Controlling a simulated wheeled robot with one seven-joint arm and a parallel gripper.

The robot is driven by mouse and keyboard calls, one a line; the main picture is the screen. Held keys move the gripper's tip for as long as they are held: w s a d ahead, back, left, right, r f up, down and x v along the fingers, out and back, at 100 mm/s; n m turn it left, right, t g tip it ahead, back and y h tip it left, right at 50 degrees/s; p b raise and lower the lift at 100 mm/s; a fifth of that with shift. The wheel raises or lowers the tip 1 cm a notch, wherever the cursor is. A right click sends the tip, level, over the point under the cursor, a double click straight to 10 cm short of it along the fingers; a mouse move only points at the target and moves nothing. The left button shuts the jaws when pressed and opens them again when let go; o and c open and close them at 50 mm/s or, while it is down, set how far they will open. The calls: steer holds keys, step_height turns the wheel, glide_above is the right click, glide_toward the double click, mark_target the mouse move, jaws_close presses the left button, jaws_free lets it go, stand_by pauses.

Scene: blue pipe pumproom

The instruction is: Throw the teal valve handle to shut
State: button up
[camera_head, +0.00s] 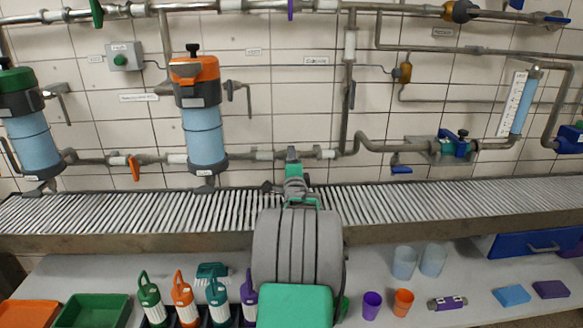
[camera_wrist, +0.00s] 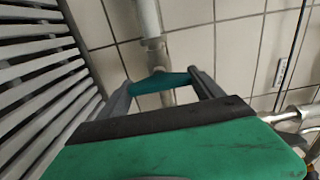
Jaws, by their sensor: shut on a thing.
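The teal valve handle (camera_wrist: 160,82) shows in the wrist view, a short bar lying crosswise over a grey pipe (camera_wrist: 153,45). My gripper (camera_wrist: 163,85) is around the handle, one finger at each end of the bar, and is shut on it. In the head view my gripper (camera_head: 293,163) reaches over the conveyor to the low pipe, right of the orange-topped filter. There the arm and hand largely hide the handle, and I cannot make out its angle. The valve body is only partly visible behind the handle.
A roller conveyor (camera_head: 420,205) runs below the pipe, under my arm. An orange-topped filter (camera_head: 200,120) stands to the left, with an orange handle (camera_head: 135,168) farther left. A blue handle (camera_head: 401,170) is to the right. Bottles, cups and trays fill the lower bench.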

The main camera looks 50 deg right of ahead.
steer(key=shift+m, duration=0.4)
steer(key=o, duration=1.4)
steer(key=shift+c, duration=0.2)
steer(key=shift+s, duration=0.1)
steer(key=v, duration=0.7)
steer(key=shift+s+a+p, duration=0.2)
steer(key=shift+a+p, duration=0.05)
steer(key=shift+p, duration=0.1)
